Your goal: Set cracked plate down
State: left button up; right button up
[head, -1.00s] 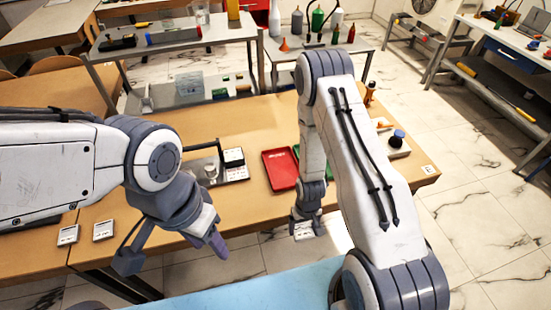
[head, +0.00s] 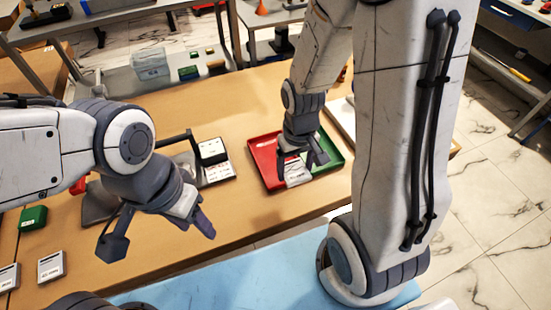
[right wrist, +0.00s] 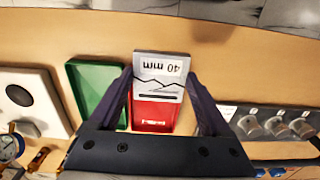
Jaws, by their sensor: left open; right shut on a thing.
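The cracked plate (head: 297,172) is a small white plate. In the right wrist view the plate (right wrist: 160,76) reads "40 mm" and has a dark jagged line across it. My right gripper (head: 303,160) is shut on it, with a finger on each side. The plate is over the red tray (head: 262,160), toward its near edge; I cannot tell whether it touches the tray. The red tray also shows below the plate in the right wrist view (right wrist: 152,125). My left gripper (head: 197,221) is open and empty near the table's front edge.
A green tray (head: 334,157) adjoins the red one on the right. A grey gauge stand (head: 215,162) stands left of the trays. A green box (head: 33,217) and small grey plates (head: 51,267) lie at the left. The table between stand and red tray is clear.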

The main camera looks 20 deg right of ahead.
jog(key=w+f, duration=0.2)
jog(key=w, duration=0.1)
jog(key=w+f, duration=0.2)
jog(key=w, duration=0.2)
jog(key=w+f, duration=0.2)
jog(key=w, duration=0.1)
jog(key=shift+w+a+f+p, duration=0.15)
jog(key=shift+w+p, duration=0.05)
jog(key=shift+p, duration=0.1)
jog(key=shift+f, duration=1.95)
jog(key=shift+f, duration=0.15)
jog(key=o, duration=1.3)
jog(key=shift+o, duration=0.2)
notch_tip(320, 180, up, 12)
jog(key=s+a+r+n, duration=0.1)
jog(key=s+a+r, duration=0.2)
jog(key=a+r, duration=0.15)
jog(key=s+a+r+n, duration=0.2)
jog(key=s+a, duration=0.1)
jog(key=s, duration=0.3)
jog(key=s+a+r+n, duration=0.2)
jog(key=s+a, duration=0.1)
jog(key=s, duration=0.4)
jog(key=s+a+r+n+y, duration=0.1)
jog(key=s+a+r+n, duration=0.1)
jog(key=s, duration=0.4)
jog(key=shift+s+a+r+p, duration=0.3)
jog(key=shift+a+r, duration=0.3)
jog(key=shift+a, duration=0.25)
